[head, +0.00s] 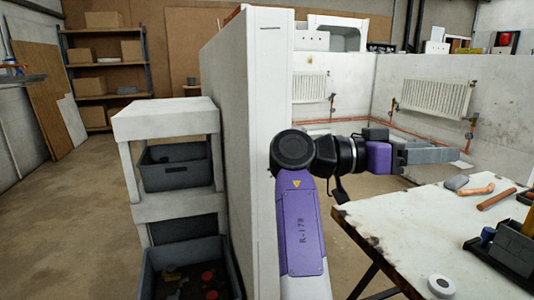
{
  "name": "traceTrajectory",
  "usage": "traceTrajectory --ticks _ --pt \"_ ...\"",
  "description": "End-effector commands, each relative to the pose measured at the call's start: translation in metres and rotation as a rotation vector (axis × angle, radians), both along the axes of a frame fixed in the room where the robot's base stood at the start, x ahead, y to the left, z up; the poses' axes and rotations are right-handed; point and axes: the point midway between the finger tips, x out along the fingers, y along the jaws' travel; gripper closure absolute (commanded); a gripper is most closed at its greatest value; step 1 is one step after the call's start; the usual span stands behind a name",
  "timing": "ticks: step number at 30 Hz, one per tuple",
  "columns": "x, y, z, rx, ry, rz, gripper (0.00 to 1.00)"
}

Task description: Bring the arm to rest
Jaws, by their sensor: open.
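My arm stands in front of the end of a white partition wall (240,120). Its purple and black wrist points to the right. My gripper (455,150) is at the arm's end, above the far left part of the white worktable (400,222). Its grey fingers point right and show from the side. They look empty and are clear of the tabletop.
On the worktable lie a grey block (456,183), copper pipe pieces (497,199), a white roll (441,286) and a dark tool tray (512,250). A shelf unit (165,122) with dark bins stands left of the partition. Radiators (437,98) hang behind. Floor at left is clear.

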Motion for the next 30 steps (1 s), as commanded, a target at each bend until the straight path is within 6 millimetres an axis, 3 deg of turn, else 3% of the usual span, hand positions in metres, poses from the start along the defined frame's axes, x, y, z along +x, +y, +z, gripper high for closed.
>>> traceTrajectory --ticks 5,9,15,19,23,30 --pt "0.041 -0.002 -0.033 -0.039 0.083 0.245 0.49" --pt "0.07 0.004 -0.075 -0.088 0.152 0.466 0.49" --pt "0.085 0.026 -0.148 -0.173 0.225 0.787 0.49" --pt "0.075 0.045 -0.194 -0.216 0.247 0.97 0.49" --pt "0.051 0.063 -0.235 -0.244 0.25 1.134 0.49" --pt "-0.022 0.09 -0.294 -0.254 0.21 1.381 0.49"
